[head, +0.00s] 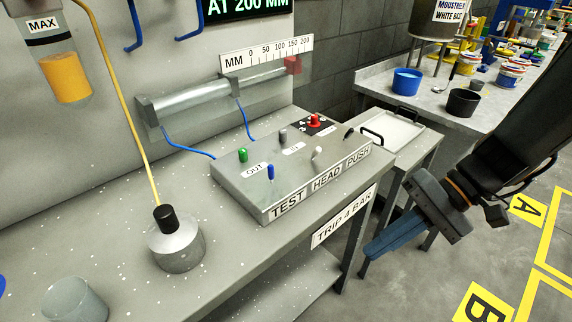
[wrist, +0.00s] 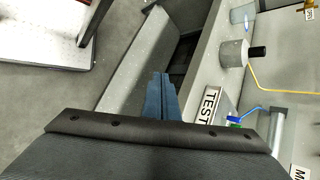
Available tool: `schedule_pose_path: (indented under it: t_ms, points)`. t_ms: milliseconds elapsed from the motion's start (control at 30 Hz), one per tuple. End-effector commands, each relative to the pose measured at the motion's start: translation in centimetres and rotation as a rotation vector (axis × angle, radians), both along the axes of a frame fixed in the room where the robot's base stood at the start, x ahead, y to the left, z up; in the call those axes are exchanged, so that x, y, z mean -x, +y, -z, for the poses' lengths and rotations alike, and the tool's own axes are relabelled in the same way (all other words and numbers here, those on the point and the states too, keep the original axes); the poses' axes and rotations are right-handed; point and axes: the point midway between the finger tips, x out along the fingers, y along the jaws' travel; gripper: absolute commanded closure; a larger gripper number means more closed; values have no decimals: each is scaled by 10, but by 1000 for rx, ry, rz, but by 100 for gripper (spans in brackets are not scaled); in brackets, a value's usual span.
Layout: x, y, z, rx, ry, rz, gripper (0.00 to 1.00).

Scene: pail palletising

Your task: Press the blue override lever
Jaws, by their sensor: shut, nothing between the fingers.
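The blue lever (head: 270,172) stands upright on the front left of the sloped grey control box (head: 240,185) labelled TEST HEAD PUSH, just below the OUT label. My gripper (head: 372,250) is right of the box and the bench, apart from both, its blue fingers pointing down and left. In the wrist view the fingers of my gripper (wrist: 162,76) are together with nothing between them.
The box also carries a green knob (head: 243,155), a grey knob (head: 283,135), a white-tipped lever (head: 317,152) and a red button (head: 314,120). A metal weight (head: 177,248) and a grey cup (head: 75,300) stand on the bench.

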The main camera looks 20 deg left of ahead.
Motion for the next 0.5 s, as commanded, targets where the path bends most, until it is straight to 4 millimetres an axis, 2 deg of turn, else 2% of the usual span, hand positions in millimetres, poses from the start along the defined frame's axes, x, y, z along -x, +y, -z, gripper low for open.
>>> schedule_pose_path:
  t_ms: [33,100,200,333,500]
  points:
    - [4,-28,3,119,-42,-1,100]
    - [5,-66,9,277,-105,11,100]
    - [-1,-112,12,457,-213,44,100]
    - [-15,-152,6,600,-346,91,100]
    - [-26,-175,0,676,-444,126,100]
